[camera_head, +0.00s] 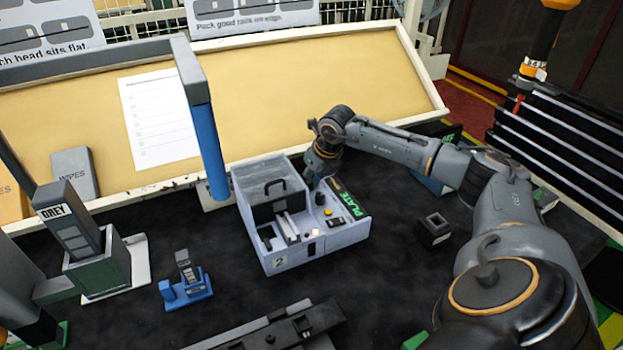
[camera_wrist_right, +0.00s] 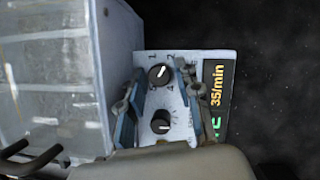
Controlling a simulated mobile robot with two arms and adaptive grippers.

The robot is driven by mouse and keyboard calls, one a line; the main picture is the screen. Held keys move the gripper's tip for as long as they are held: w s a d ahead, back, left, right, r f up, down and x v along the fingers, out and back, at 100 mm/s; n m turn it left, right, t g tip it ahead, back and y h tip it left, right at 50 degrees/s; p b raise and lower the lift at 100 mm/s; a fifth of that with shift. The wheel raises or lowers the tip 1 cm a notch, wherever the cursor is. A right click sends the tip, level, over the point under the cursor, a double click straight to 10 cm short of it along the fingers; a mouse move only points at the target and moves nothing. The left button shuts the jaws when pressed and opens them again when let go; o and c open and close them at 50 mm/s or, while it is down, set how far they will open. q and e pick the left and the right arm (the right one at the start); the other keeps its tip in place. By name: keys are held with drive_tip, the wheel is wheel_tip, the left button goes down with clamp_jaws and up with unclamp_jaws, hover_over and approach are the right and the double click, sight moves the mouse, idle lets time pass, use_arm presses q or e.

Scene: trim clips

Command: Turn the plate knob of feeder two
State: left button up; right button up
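Feeder two is a light grey box (camera_head: 290,222) with a "2" on its front and a green PLATE sign (camera_head: 350,203). In the right wrist view its panel (camera_wrist_right: 147,58) holds an upper black knob (camera_wrist_right: 159,74) with a white pointer and numerals around it, and a lower black knob (camera_wrist_right: 160,123). My right gripper (camera_head: 318,180) is over the panel. In the wrist view the same gripper (camera_wrist_right: 156,88) is open, with a finger on each side of the knobs. Whether it touches them, I cannot tell.
A yellow "35/min" display (camera_wrist_right: 216,84) is beside the right finger.

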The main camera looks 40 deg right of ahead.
clamp_jaws()
drive_tip(key=shift+n, duration=0.3)
drive_tip(key=shift+d+f+n+y+b, duration=0.15)
drive_tip(key=shift+n+y+b, duration=0.25)
drive_tip(key=shift+n+b, duration=0.4)
drive_tip(key=n+y+b, duration=0.1)
drive_tip(key=n, duration=0.1)
drive_tip(key=shift+n, duration=0.3)
drive_tip(key=n+g+y+b, duration=0.1)
drive_tip(key=n, duration=0.2)
drive_tip(key=shift+w+d+n, duration=0.1)
drive_tip(key=shift+n, duration=0.2)
drive_tip(key=shift+d+n+g+y+b, duration=0.1)
drive_tip(key=shift+n+g+y+b, duration=0.35)
drive_tip(key=shift+n, duration=1.25)
drive_tip(key=shift+g, duration=0.25)
